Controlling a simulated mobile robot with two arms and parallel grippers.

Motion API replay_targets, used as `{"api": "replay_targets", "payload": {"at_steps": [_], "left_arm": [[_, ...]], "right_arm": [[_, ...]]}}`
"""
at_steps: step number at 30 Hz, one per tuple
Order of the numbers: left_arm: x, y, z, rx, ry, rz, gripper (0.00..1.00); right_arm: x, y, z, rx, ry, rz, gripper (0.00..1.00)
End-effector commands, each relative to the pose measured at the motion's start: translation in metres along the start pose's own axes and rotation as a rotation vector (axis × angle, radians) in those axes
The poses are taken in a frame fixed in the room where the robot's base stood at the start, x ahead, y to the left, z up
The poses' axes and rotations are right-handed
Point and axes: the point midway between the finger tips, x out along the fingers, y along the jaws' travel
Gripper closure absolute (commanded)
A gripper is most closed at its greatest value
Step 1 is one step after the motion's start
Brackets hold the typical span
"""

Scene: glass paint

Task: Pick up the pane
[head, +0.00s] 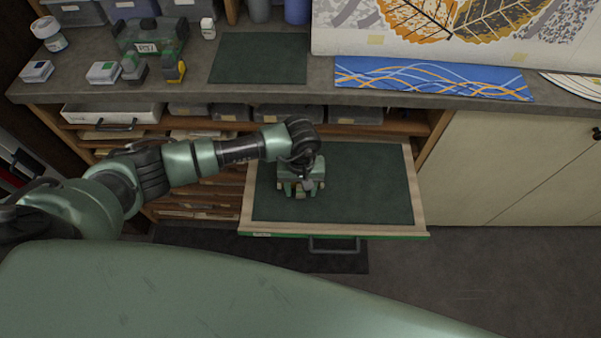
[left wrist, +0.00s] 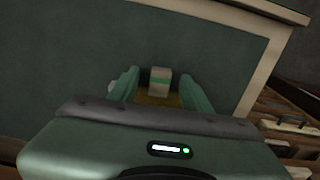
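My left gripper (head: 299,190) points down into the pulled-out drawer (head: 334,234), over its dark green lining. In the left wrist view its two green fingers (left wrist: 161,88) stand apart. A flat blue panel with orange and white wavy lines (head: 430,78) lies on the bench. My right gripper is not in view.
A dark green mat (head: 259,58) lies bare on the bench. A green tool holder (head: 150,42), small boxes (head: 104,72) and a jar (head: 49,34) stand at the left. A leaf picture (head: 445,25) stands at the back. The drawer's right half is clear.

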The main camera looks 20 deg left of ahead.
Motion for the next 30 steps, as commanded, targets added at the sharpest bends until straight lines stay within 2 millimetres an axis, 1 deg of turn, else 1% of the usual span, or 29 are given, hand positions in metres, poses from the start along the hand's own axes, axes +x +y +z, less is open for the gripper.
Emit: {"api": "replay_targets", "payload": {"at_steps": [1, 2, 3, 5, 15, 20, 23, 26, 30], "left_arm": [[0.0, 0.0, 0.0, 0.0, 0.0, 0.0, 0.65], [0.0, 0.0, 0.0, 0.0, 0.0, 0.0, 0.73], [0.0, 0.0, 0.0, 0.0, 0.0, 0.0, 0.84], [0.0, 0.0, 0.0, -0.001, 0.0, 0.0, 1.0], [-0.002, 0.0, -0.001, -0.001, 0.001, 0.001, 1.0], [-0.011, 0.0, -0.002, -0.001, 0.002, 0.002, 1.0], [-0.026, 0.0, -0.002, 0.001, 0.005, 0.002, 1.0], [-0.049, 0.0, -0.003, 0.002, 0.007, 0.004, 1.0], [-0.09, 0.0, -0.002, 0.003, 0.009, 0.003, 1.0]], "right_arm": [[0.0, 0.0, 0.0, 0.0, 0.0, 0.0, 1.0], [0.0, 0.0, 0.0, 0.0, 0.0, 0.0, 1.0], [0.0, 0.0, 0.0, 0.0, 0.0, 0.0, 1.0], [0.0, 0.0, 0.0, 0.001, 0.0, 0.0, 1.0], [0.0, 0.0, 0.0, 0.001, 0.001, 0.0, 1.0], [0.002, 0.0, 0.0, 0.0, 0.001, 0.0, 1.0], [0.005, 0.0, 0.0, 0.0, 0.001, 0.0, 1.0], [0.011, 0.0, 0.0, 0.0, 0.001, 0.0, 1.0], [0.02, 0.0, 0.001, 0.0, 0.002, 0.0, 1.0]]}}
